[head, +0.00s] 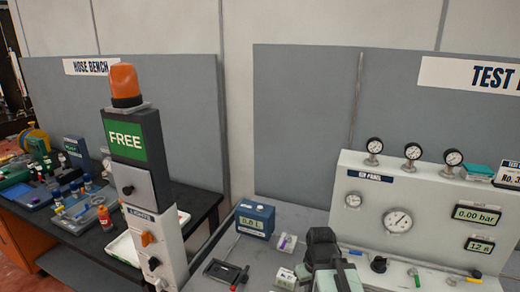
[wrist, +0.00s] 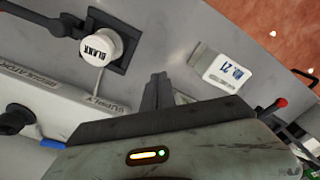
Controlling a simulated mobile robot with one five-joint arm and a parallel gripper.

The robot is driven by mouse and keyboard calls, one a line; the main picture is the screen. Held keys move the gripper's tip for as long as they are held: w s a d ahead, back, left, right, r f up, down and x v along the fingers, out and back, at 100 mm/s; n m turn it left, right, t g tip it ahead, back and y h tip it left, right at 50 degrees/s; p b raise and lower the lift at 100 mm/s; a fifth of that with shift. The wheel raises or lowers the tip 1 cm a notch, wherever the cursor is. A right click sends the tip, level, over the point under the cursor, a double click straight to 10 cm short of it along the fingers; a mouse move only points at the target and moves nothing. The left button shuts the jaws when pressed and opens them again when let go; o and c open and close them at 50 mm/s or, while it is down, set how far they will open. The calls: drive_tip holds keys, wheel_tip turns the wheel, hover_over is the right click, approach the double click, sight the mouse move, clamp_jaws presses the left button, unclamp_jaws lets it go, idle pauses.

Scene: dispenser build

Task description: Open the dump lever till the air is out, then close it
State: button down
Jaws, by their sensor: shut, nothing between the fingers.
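The test panel (head: 365,215) stands at the right in the head view, with its lower fittings partly behind my arm. I cannot tell for sure which one is the dump lever. The pressure display (head: 477,215) reads 0.00 bar. My gripper (wrist: 158,92) is shut and empty, over the grey bench beside the panel's edge. In the wrist view a black knob (wrist: 15,118) with a blue part beside it shows at the left.
A white cap marked BLANK (wrist: 101,46) sits on a black plate. A white tagged block (wrist: 218,72) lies right of my fingers, near the bench edge. A red-tipped lever (wrist: 281,103) is farther right. A signal tower marked FREE (head: 125,138) stands left in the head view.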

drive_tip(key=shift+s+d+m, duration=0.3)
drive_tip(key=shift+s+m, duration=0.2)
drive_tip(key=shift+m, duration=0.5)
drive_tip(key=shift+s+m+g, duration=0.2)
drive_tip(key=shift+m+g, duration=0.1)
drive_tip(key=shift+m, duration=0.6)
